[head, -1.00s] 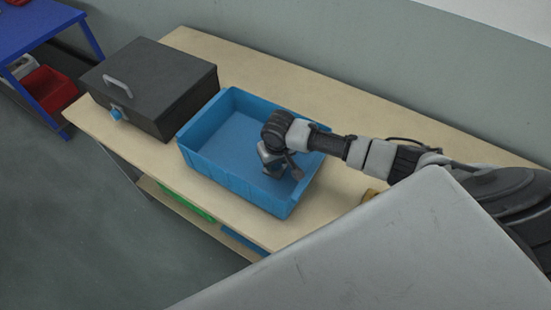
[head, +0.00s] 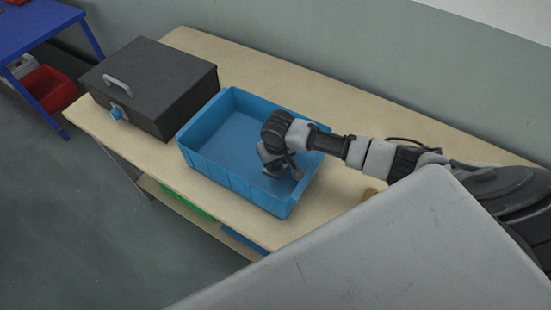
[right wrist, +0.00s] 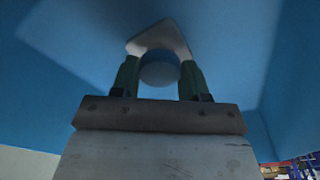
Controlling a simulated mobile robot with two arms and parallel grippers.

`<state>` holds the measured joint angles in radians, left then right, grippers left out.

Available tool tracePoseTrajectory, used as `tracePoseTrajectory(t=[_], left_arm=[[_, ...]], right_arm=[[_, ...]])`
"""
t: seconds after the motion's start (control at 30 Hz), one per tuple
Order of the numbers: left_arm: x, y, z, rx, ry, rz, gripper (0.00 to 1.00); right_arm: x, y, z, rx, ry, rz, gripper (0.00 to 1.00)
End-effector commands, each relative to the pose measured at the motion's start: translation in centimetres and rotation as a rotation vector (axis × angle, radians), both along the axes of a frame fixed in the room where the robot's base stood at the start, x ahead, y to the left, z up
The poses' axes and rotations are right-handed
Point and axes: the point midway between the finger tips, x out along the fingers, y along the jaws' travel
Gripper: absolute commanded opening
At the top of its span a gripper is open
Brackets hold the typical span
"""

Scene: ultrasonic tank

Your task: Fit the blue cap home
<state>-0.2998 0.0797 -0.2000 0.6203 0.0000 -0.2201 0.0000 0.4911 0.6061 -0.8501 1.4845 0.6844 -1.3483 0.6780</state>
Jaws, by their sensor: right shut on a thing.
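My right gripper (head: 272,170) reaches down into the blue bin (head: 235,185) on the bench. In the right wrist view its two green fingers (right wrist: 160,82) are closed on a round blue-grey piece (right wrist: 160,70), which looks like the blue cap, though shade dulls its colour. A pale, roughly triangular shape (right wrist: 158,38) shows just beyond it; I cannot tell whether they are joined. The dark tank (head: 150,85) stands left of the bin, lid down. A small blue fitting (head: 117,113) shows on its front side. My left gripper is not in view.
The wooden bench top (head: 240,65) is clear behind the bin and tank. The bin's walls surround my right gripper. A blue table (head: 30,35) with a red bin (head: 50,88) stands far left.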

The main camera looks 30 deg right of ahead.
Motion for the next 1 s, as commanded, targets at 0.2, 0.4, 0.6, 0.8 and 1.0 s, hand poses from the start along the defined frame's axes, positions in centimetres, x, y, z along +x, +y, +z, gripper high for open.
tracePoseTrajectory(t=[0.2,0.4,0.6,0.8,1.0], left_arm=[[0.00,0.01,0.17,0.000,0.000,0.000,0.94],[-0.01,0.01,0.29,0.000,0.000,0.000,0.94],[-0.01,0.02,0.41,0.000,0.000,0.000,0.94],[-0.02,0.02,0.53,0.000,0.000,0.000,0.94],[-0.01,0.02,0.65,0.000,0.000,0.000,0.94]], right_arm=[[0.00,0.00,0.00,0.000,0.000,0.000,0.23],[0.00,0.01,-0.01,0.000,0.000,0.000,0.23],[0.00,0.01,-0.02,0.000,0.000,0.000,0.23],[0.00,0.01,-0.04,0.000,0.000,0.000,0.23],[0.00,0.01,-0.06,0.000,0.000,0.000,0.23]])
